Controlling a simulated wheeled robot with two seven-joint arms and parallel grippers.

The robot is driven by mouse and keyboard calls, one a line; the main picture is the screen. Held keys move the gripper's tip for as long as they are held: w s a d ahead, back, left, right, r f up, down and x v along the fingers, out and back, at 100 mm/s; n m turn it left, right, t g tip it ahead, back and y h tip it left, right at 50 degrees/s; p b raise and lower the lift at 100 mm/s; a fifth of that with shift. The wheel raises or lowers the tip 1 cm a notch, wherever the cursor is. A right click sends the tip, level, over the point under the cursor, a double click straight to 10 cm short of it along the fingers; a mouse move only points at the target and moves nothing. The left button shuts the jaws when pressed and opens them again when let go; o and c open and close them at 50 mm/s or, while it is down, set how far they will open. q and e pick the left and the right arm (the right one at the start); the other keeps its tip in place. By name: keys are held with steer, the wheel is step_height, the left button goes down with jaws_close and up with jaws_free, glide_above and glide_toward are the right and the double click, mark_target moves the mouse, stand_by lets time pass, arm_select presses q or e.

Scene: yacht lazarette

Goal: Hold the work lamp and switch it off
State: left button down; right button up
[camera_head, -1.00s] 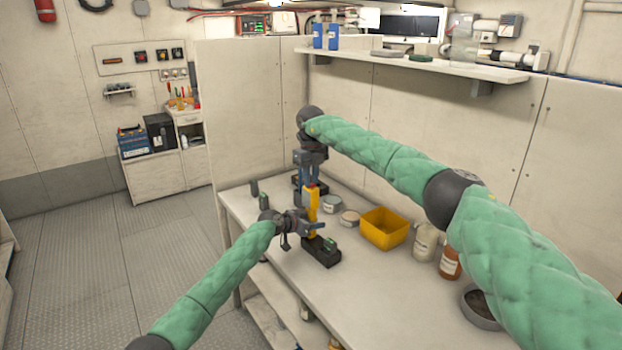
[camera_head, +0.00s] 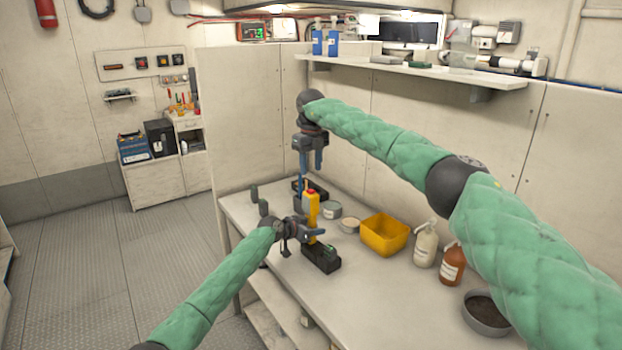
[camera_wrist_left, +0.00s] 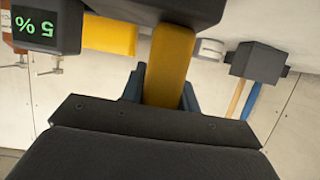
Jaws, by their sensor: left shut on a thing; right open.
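The work lamp (camera_head: 312,206) is a yellow upright body with a red top, over the workbench. My left gripper (camera_head: 311,234) is shut around its lower part. In the left wrist view the yellow body (camera_wrist_left: 170,62) stands between my blue fingers, and the dark top part of that view hides its end. My right gripper (camera_head: 312,168) points down from above, open and empty, just above and behind the red top. I cannot tell whether the lamp is lit or which part is its switch.
Round tins, a yellow bin (camera_head: 385,236), a white bottle (camera_head: 425,245), a brown bottle (camera_head: 452,265) and a grey bowl (camera_head: 487,315) stand to the right. A shelf (camera_head: 420,75) hangs above.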

arm_select(q)
steer(key=shift+f, duration=0.15)
arm_select(e)
steer(key=shift+r, duration=2.6)
arm_select(q)
steer(key=c, duration=1)
jaws_free()
steer(key=shift+o, duration=0.2)
arm_select(e)
steer(key=shift+w, duration=0.1)
